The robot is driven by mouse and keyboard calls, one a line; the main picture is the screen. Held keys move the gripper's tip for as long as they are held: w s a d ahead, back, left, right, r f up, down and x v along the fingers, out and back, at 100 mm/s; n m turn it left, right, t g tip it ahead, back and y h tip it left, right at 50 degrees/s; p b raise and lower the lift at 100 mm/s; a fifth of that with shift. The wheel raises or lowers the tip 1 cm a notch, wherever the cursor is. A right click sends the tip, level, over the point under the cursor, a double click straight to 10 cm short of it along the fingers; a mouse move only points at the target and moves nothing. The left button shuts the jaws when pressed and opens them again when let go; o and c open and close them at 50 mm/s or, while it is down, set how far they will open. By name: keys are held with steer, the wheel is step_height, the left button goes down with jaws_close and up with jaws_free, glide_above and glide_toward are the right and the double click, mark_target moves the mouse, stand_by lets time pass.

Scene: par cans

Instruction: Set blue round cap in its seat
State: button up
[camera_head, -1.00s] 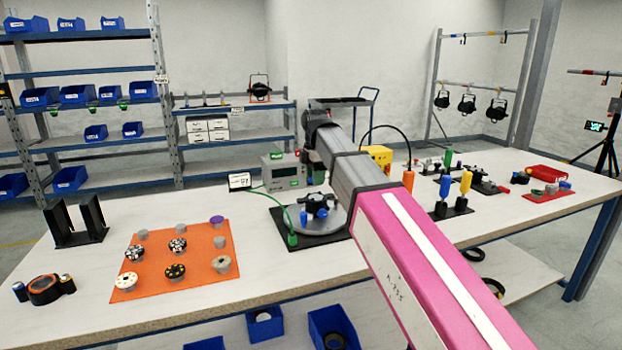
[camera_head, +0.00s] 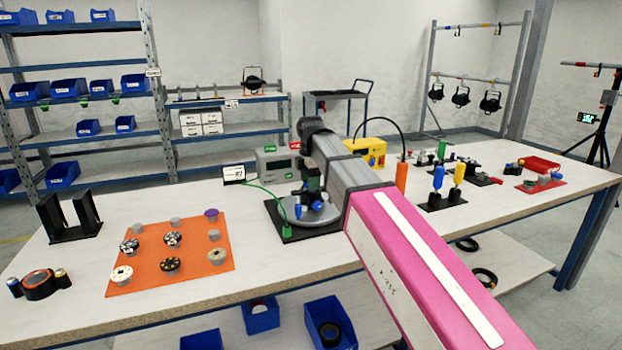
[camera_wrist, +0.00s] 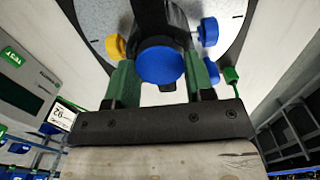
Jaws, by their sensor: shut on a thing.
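The blue round cap (camera_wrist: 160,65) shows face-on in the wrist view, between the two green fingers of my gripper (camera_wrist: 161,82), which is shut on it. Behind it is a dark fixture (camera_wrist: 158,18) on a grey round plate (camera_wrist: 92,14). I cannot tell whether the cap touches the fixture or sits in a seat. A yellow knob (camera_wrist: 115,46) is left of the cap and blue knobs (camera_wrist: 208,32) are to its right. In the head view, my gripper (camera_head: 312,186) points down over the grey plate (camera_head: 322,218); the cap cannot be made out surely there.
The plate stands on a black mat (camera_head: 290,236) with a green cable plug (camera_head: 287,230) at its left. An orange mat (camera_head: 190,262) with several round pieces lies left. Blue and yellow upright pieces (camera_head: 438,180) stand right. A grey box (camera_head: 278,163) stands behind.

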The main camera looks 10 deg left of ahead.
steer(key=shift+s+d+f, duration=0.2)
steer(key=shift+s+f, duration=0.2)
steer(key=shift+f, duration=0.3)
steer(key=o, duration=0.6)
steer(key=shift+s, duration=0.1)
steer(key=shift+c, duration=1.4)
steer(key=o, duration=0.5)
steer(key=shift+d, duration=0.1)
steer(key=shift+c, duration=0.2)
steer(key=shift+o, duration=0.9)
step_height(320, 180, up, 12)
steer(key=shift+w+a, duration=0.25)
steer(key=shift+w, duration=0.15)
steer(key=shift+r, duration=0.1)
